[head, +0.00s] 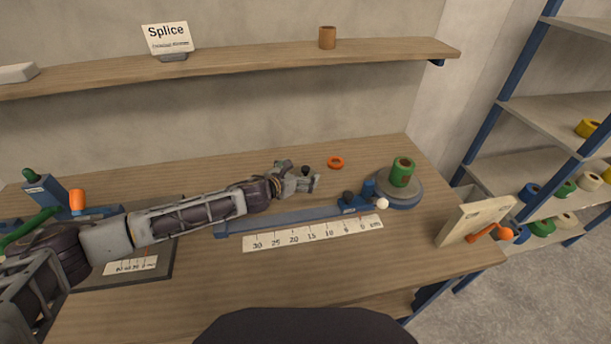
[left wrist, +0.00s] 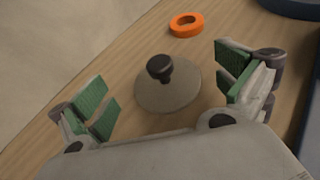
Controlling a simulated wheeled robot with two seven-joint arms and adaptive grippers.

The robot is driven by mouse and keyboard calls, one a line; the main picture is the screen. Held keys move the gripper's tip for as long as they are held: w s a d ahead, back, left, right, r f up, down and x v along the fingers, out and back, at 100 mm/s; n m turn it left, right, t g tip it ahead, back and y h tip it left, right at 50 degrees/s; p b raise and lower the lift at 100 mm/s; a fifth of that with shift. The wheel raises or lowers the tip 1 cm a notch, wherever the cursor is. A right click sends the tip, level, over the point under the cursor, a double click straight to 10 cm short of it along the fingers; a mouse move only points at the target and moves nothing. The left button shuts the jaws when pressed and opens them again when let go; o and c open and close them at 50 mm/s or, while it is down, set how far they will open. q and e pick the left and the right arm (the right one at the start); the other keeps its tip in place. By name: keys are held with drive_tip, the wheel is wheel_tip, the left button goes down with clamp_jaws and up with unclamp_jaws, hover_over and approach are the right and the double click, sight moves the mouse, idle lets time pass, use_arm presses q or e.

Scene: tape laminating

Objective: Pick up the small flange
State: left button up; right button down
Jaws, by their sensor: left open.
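A flat round grey disc with a black knob, which looks like the small flange (left wrist: 180,92), lies on the table. In the left wrist view it is between and beyond my spread fingers. In the head view only its black knob (head: 305,169) shows clearly, beside the fingers; the disc is mostly hidden. My left gripper (head: 302,182) is open and empty, reaching across the table from the left. Its green-padded fingers (left wrist: 168,88) stand apart on both sides of the disc, not touching it. My right gripper is not in view.
An orange ring (head: 336,162) lies just beyond the disc and shows in the left wrist view (left wrist: 186,24). A blue rail (head: 270,218) with a ruler strip (head: 315,233) runs in front. A green roll (head: 402,172) stands on a round grey base at right.

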sight(303, 171)
use_arm(q)
drive_tip(key=shift+x, duration=1.85)
drive_tip(key=shift+c, duration=0.3)
drive_tip(key=shift+r, duration=0.1)
drive_tip(key=c, duration=1)
